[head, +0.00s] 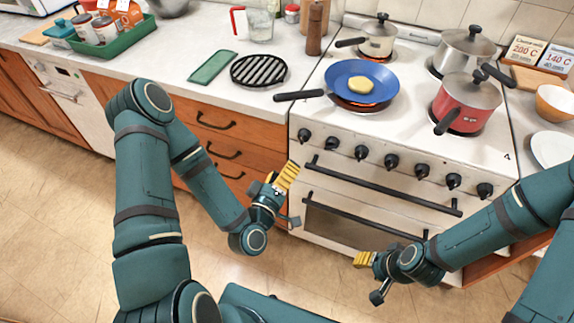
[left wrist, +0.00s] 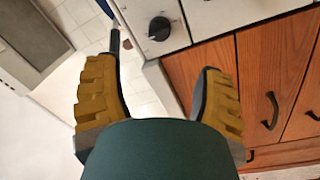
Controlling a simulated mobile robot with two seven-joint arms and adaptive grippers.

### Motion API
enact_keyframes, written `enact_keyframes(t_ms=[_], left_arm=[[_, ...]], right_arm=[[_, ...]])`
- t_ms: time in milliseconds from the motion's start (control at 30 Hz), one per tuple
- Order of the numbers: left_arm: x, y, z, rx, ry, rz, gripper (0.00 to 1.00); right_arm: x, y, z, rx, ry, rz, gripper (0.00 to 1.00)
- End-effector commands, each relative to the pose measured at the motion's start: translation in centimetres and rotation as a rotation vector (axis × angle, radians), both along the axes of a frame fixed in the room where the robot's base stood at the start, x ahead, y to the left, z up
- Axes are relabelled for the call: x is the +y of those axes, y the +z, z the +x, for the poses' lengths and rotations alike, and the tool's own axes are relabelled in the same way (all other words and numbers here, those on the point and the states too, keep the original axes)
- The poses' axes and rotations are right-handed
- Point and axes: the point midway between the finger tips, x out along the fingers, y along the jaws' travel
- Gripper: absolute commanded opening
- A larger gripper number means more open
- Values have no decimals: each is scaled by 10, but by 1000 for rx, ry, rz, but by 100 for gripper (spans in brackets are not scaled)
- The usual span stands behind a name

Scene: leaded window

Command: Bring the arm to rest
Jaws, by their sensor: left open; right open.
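My left gripper (head: 284,187) is in front of the wooden drawers near the stove's left front edge, below counter height. In the left wrist view its two yellow-padded fingers (left wrist: 158,98) stand apart with nothing between them. My right gripper (head: 366,262) is low in front of the oven door in the head view, open, and nothing shows in it. Both arms are bent in front of my body, clear of the counter and stove top.
A white stove (head: 345,145) carries a blue pan (head: 340,72) with yellow food, a red pot (head: 468,98) and other pots. The pan's dark handle (head: 299,96) sticks out left over the counter. The oven handle (head: 385,187) is near both grippers. Floor (head: 60,220) is free at left.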

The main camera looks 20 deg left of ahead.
Motion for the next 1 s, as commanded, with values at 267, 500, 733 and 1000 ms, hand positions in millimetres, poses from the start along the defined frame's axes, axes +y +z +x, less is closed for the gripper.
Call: enact_keyframes(t_ms=[267,500,733,1000], left_arm=[[0,0,0,0,0,0,69],[-2,-2,1,12,-10,8,69],[-36,-42,2,238,-180,158,69],[-69,-111,-32,682,-461,389,69]], right_arm=[[0,0,0,0,0,0,47],[0,0,0,0,0,0,47],[0,0,0,0,0,0,47],[0,0,0,0,0,0,47]])
